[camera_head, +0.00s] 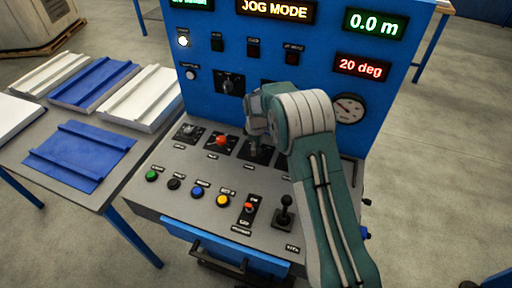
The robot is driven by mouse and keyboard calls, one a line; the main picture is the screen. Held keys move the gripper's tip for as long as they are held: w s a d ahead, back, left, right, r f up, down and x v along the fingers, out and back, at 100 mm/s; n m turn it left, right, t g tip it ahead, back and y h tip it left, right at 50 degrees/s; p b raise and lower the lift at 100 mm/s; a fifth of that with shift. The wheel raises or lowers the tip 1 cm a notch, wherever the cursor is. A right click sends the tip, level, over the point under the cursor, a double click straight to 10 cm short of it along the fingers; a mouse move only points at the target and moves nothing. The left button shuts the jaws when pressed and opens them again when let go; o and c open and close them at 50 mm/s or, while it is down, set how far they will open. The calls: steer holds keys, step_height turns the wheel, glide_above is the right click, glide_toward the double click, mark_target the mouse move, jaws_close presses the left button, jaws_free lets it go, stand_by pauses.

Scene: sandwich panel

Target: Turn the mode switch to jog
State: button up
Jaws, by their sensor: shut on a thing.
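A blue and grey control console (160,195) fills the middle of the camera_head view. My gripper (254,147) points down over the third black switch plate (262,157) in the upper row of the sloped grey panel. Its fingers are shut on the knob there, taken as the mode switch. The knob is mostly hidden by the fingers, and its label and pointing direction cannot be read. The amber display (275,9) at the top of the console reads JOG MODE.
Left of my gripper are a red knob (221,141) and a grey switch (188,131). In front are coloured buttons (197,192), a red-tipped switch (249,208) and a black joystick (285,212). A table with white and blue panels (82,155) stands left.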

steer(key=shift+f+n, duration=0.2)
steer(key=shift+n, duration=0.1)
steer(key=o, duration=1.1)
steer(key=shift+o, duration=0.2)
steer(key=shift+r, duration=0.1)
step_height(320, 180, up, 12)
steer(key=shift+w+a, duration=0.1)
